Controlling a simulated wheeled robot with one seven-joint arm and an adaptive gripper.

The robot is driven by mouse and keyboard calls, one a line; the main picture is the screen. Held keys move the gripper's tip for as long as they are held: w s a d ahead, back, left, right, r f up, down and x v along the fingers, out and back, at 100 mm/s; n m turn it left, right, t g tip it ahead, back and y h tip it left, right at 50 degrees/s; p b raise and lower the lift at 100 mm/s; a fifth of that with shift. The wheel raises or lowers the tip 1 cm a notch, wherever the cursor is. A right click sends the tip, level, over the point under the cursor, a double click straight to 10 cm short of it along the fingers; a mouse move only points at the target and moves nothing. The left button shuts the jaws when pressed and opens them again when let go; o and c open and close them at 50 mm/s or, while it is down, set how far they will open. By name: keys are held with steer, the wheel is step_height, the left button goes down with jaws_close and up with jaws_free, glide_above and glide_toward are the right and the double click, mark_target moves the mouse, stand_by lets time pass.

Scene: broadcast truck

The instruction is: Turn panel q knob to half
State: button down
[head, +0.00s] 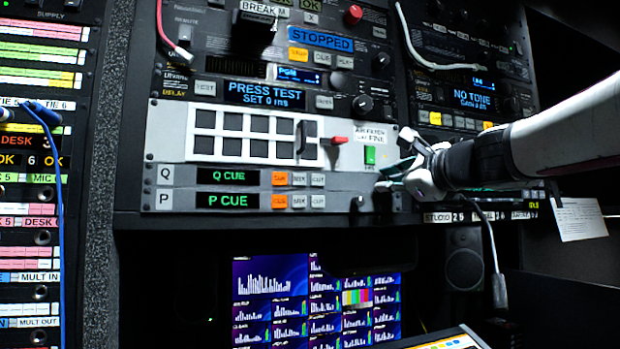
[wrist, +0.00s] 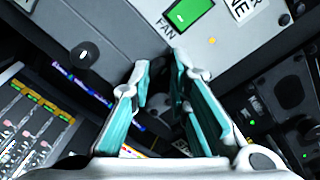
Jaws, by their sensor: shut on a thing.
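Panel Q (head: 230,176) is a grey strip with a green "Q CUE" display and small buttons, directly above panel P (head: 240,200). My gripper (head: 388,179) reaches in from the right to the right end of the Q strip. Its teal-padded fingers also show in the wrist view (wrist: 159,68), close together below the green FAN switch. They are shut on the panel Q knob, which is mostly hidden by the fingers, so its pointer cannot be read. A black knob with a white mark (wrist: 85,55) stands apart to the left in the wrist view.
The green FAN switch (head: 370,155) and a red lever (head: 340,140) sit just above on the white panel. A similar knob (head: 357,203) is at the P strip's right end. A hanging cable (head: 492,245) is below my arm. Monitors (head: 315,300) glow below the rack.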

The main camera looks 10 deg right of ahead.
steer(key=shift+m+p, duration=0.3)
steer(key=shift+m, duration=0.9)
steer(key=shift+d, duration=0.1)
steer(key=c, duration=1.5)
jaws_free()
steer(key=v, duration=1.2)
